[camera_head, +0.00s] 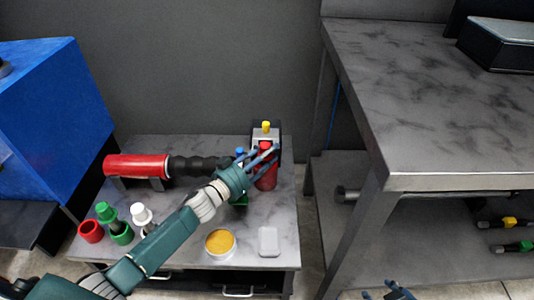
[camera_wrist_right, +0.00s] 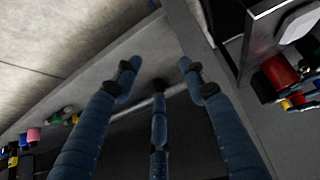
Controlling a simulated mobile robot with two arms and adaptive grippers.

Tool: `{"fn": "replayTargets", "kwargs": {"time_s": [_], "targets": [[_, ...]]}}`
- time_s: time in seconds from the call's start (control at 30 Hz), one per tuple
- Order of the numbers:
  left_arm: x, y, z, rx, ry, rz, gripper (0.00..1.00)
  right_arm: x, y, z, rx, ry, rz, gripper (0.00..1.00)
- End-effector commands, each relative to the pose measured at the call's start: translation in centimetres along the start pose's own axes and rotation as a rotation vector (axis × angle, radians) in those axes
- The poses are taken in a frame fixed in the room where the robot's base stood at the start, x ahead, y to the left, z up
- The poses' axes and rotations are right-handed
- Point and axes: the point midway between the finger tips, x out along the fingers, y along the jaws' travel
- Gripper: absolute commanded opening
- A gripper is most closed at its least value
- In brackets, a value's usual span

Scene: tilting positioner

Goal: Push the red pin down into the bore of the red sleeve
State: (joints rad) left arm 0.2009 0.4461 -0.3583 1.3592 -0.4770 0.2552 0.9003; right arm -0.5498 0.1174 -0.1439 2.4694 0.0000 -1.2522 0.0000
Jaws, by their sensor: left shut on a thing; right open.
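My left gripper (camera_head: 265,158) reaches over the low table from the left. Its fingers are closed around the red pin (camera_head: 266,146), whose top shows between them. Directly below is a larger red cylinder (camera_head: 267,182), which appears to be the red sleeve, in front of a grey and black fixture (camera_head: 266,133) with a yellow knob. The fingers hide the meeting of pin and sleeve, so I cannot tell how deep the pin sits. My right gripper (camera_head: 390,292) is low at the bottom edge, apart from these. The right wrist view shows its fingers (camera_wrist_right: 157,85) spread and empty.
On the low table are a big red-and-black cylinder (camera_head: 136,166), a hollow red cup (camera_head: 90,231), green (camera_head: 121,233) and white (camera_head: 141,214) parts, a yellow-filled dish (camera_head: 220,242) and a white block (camera_head: 269,241). A tall grey bench (camera_head: 405,90) stands right.

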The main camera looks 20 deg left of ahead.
Motion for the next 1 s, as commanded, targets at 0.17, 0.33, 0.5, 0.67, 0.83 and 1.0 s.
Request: {"fn": "replayTargets", "kwargs": {"time_s": [0.17,0.33,0.5,0.67,0.83,1.0], "targets": [[0.1,0.0,-0.3,0.000,0.007,0.001,0.00,0.1,-0.1,-0.4,0.000,0.016,-0.001,0.43],[0.1,0.0,-0.2,0.000,0.007,0.001,0.00,0.1,-0.1,-0.8,-0.001,0.031,-0.002,0.43],[0.1,0.0,-0.1,0.000,0.007,0.001,0.00,0.2,-0.1,-1.2,-0.001,0.047,-0.003,0.43],[0.1,0.0,0.0,0.000,0.006,0.001,0.00,0.2,-0.2,-1.6,-0.001,0.060,-0.003,0.43],[0.1,0.0,0.2,0.001,0.005,0.001,0.00,0.3,-0.2,-2.0,-0.002,0.076,-0.004,0.43],[0.1,0.0,0.3,0.000,0.003,0.001,0.42,0.3,-0.3,-2.3,-0.002,0.088,-0.005,0.43]]}}
